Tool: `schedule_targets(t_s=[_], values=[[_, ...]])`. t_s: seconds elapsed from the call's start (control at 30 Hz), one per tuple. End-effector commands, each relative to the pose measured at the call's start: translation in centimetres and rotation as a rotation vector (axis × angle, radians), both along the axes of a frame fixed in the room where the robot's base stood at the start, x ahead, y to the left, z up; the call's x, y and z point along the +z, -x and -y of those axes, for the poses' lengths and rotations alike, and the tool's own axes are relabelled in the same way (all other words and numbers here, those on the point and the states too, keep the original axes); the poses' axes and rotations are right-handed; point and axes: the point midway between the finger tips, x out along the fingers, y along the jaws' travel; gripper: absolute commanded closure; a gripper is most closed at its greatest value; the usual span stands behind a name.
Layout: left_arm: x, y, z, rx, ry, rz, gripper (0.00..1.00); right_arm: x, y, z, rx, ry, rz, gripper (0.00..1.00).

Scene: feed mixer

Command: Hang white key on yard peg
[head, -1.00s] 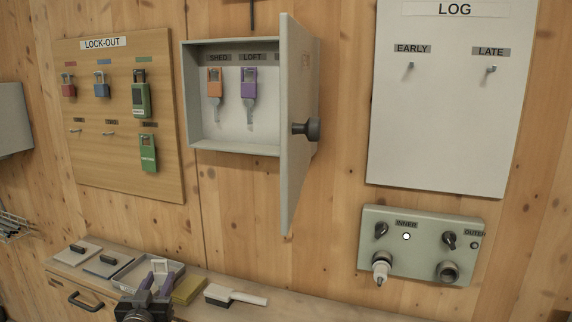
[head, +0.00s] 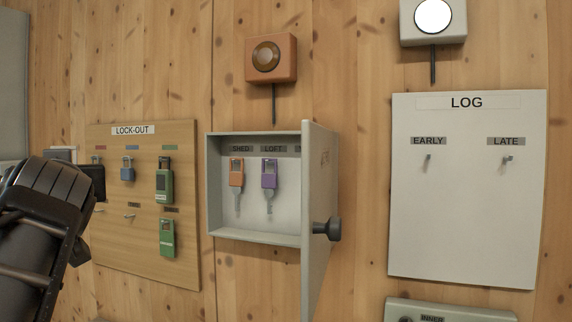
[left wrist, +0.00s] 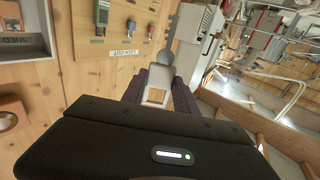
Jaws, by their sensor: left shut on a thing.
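My left gripper (left wrist: 158,92) is shut on the white key (left wrist: 156,97) in the left wrist view. The key's pale body shows between the dark fingers. In the head view my left arm fills the left edge, and I cannot make out its fingertips or the key clearly. The grey key cabinet (head: 254,241) hangs on the wall right of the arm, its door (head: 319,190) swung open. An orange key (head: 237,173) hangs under SHED and a purple key (head: 269,174) under LOFT. A third label (head: 298,148) is mostly behind the door, and any peg below it is hidden.
The LOCK-OUT board (head: 145,235) with padlocks and green tags is left of the cabinet, partly behind my arm. The door's dark knob (head: 328,229) sticks out. The LOG board (head: 465,230) with two pegs is at right.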

Motion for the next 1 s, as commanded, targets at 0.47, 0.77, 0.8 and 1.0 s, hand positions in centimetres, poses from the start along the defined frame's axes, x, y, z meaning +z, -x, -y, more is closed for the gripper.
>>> schedule_targets(t_s=[0.47,0.77,0.8,1.0], values=[[0.1,0.1,0.1,0.004,0.001,-0.001,1.00,0.0,0.0,0.0,0.000,0.000,0.000,0.64],[-1.7,-1.4,-2.0,-0.047,0.009,-0.004,1.00,0.0,0.0,0.0,0.001,-0.001,0.001,0.64],[-2.5,-2.0,-2.6,-0.068,0.009,-0.004,1.00,0.0,0.0,0.0,0.001,-0.001,0.001,0.64],[-9.6,-7.1,-6.3,-0.221,0.017,-0.007,1.00,0.1,-0.1,-0.1,0.001,-0.002,0.004,0.64]])
